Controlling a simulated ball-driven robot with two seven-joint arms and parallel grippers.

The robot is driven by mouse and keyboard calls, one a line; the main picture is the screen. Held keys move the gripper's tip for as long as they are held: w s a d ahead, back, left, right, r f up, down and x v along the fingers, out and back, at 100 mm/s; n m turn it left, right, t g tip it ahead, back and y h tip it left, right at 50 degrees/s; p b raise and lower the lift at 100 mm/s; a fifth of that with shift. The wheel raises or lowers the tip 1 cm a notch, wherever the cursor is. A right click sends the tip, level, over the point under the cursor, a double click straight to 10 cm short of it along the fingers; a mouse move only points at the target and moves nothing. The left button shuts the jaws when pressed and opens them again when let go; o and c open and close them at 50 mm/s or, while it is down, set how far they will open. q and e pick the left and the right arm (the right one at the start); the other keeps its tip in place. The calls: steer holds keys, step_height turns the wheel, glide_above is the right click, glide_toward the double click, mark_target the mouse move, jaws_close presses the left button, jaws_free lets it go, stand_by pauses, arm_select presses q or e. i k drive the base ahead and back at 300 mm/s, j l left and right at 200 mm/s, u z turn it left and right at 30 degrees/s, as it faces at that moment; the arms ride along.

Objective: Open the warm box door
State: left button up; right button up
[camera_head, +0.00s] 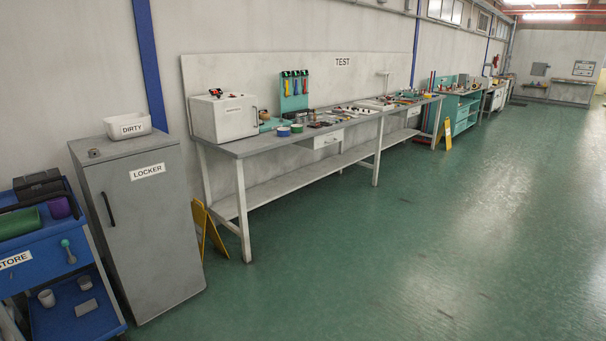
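A white box (222,119) stands at the near left end of the long grey workbench (240,147) under the TEST sign. It looks like the warm box, but its small label is too small to read. Its front door appears shut, with a dark handle (256,115) near the right edge. A small dark and red item (215,92) sits on top of it. Neither of my grippers is in view.
A grey locker (150,230) with a white DIRTY bin (127,125) stands left of the bench. A blue cart (45,255) is at the far left. A yellow floor sign (207,228) leans by the bench leg.

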mark_target(236, 119)
steer(key=i, duration=1.15)
steer(key=i+j, duration=0.1)
steer(key=i, duration=1.05)
steer(key=i+j+z, duration=0.1)
steer(key=i, duration=1.05)
steer(key=i+j+z, duration=0.15)
steer(key=i, duration=0.35)
steer(key=i+j+z, duration=0.2)
steer(key=i, duration=0.3)
steer(key=l+u, duration=0.1)
steer(key=u, duration=1.4)
